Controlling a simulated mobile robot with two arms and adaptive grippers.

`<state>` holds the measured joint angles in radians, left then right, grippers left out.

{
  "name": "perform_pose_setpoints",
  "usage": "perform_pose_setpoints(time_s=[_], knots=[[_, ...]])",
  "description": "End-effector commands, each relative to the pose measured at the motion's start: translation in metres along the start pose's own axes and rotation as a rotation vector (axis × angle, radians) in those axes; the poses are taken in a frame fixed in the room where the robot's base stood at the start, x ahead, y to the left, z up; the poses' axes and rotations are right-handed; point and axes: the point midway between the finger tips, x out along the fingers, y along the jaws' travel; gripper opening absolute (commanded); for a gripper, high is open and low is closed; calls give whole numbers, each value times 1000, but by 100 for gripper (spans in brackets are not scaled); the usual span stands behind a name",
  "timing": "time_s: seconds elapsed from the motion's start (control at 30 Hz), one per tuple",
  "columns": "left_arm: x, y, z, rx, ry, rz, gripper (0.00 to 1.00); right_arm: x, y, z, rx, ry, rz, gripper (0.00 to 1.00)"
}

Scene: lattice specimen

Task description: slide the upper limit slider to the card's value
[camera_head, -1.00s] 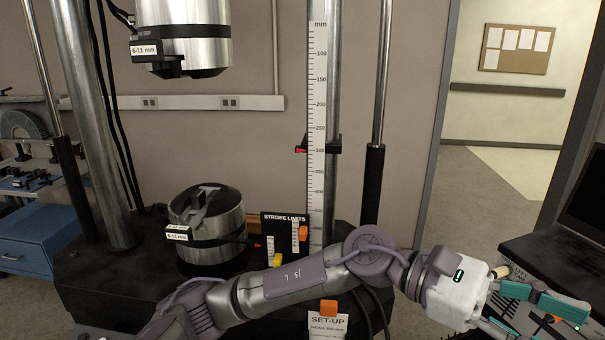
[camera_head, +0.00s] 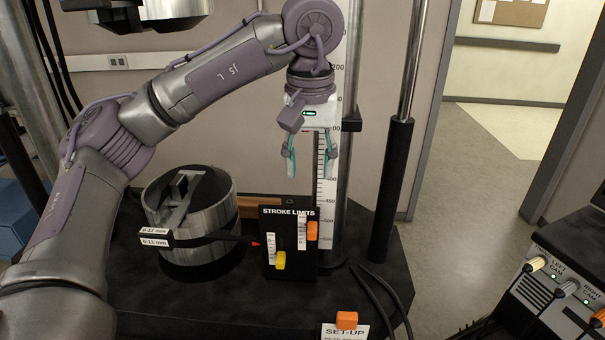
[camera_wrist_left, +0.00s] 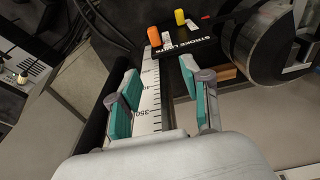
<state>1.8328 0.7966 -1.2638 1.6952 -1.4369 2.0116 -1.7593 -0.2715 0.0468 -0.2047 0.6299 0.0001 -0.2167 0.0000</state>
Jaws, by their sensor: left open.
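The black STROKE LIMITS panel (camera_head: 266,240) stands on the dark machine base. Its orange slider (camera_head: 312,231) sits beside the right-hand scale, and its yellow slider (camera_head: 280,260) sits lower beside the left-hand scale. The white SET-UP card (camera_head: 345,331) with an orange clip is at the bottom of the head view, cut off, its value unreadable. My left gripper (camera_head: 311,165) points down above the panel, open and empty. In the left wrist view, the orange slider (camera_wrist_left: 154,36) and yellow slider (camera_wrist_left: 180,17) lie beyond the open fingers (camera_wrist_left: 165,100). My right gripper is not in view.
A tall ruled scale (camera_head: 326,185) stands behind the panel and runs between my left fingers in the wrist view. A metal cylinder grip (camera_head: 205,235) stands left of the panel. A dark post (camera_head: 388,190) and black cables (camera_head: 375,290) are to the right.

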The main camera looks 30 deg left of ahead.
Motion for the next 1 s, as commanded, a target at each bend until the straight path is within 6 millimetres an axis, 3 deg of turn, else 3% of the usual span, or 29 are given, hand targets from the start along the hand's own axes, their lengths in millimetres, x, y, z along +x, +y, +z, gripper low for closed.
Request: perform_pose_setpoints(time_s=[0.33,0.47,0.7,1.0], knots=[[61,0,1,0,-6,-1,48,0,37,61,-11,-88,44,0],[85,0,1,0,-5,-2,48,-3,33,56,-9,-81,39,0],[120,0,1,-1,-3,0,48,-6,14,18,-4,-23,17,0],[133,1,1,0,-2,1,48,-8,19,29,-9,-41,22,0]])
